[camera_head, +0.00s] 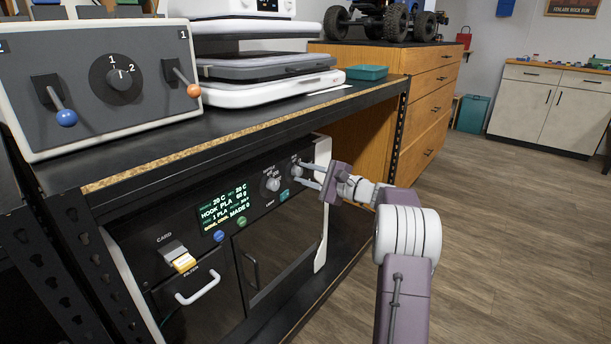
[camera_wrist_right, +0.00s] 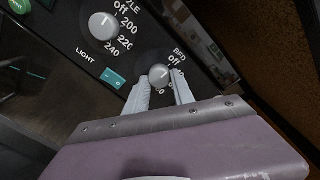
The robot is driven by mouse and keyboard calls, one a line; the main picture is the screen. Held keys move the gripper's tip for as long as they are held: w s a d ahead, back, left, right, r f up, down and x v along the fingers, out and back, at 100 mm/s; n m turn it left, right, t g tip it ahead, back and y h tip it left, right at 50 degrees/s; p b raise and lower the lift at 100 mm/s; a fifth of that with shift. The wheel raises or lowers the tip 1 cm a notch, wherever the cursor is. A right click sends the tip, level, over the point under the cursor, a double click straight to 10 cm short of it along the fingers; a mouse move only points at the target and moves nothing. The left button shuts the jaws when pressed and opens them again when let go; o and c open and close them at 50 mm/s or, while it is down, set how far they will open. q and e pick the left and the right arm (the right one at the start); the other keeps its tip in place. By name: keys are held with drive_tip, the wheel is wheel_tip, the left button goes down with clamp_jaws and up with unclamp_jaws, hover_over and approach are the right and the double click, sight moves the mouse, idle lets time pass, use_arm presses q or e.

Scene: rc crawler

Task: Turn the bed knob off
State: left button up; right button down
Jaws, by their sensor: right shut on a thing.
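The bed knob (camera_wrist_right: 159,75) is a small round light-grey knob on the dark printer panel, under the label BED with "off" at the top of its scale. My right gripper (camera_wrist_right: 161,82) is shut on the bed knob, one pale finger on each side of it. In the head view my right gripper (camera_head: 301,173) reaches in from the right to the panel's right end, and its fingers mostly cover the bed knob. I cannot tell where the knob points. My left gripper is not in view.
The nozzle knob (camera_head: 272,184) sits just left, with the teal light switch (camera_wrist_right: 113,78) below it. The green-lit display (camera_head: 228,206) is further left. The shelf top (camera_head: 250,122) overhangs the panel. A wooden drawer cabinet (camera_head: 430,90) stands behind; the floor on the right is clear.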

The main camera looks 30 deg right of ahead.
drive_tip(key=c, duration=1.1)
unclamp_jaws()
drive_tip(key=shift+s+d, duration=0.15)
drive_tip(key=shift+s, duration=0.1)
drive_tip(key=p+v, duration=0.3)
drive_tip(key=v, duration=0.5)
drive_tip(key=shift+s+d, duration=0.1)
drive_tip(key=shift+s, duration=0.15)
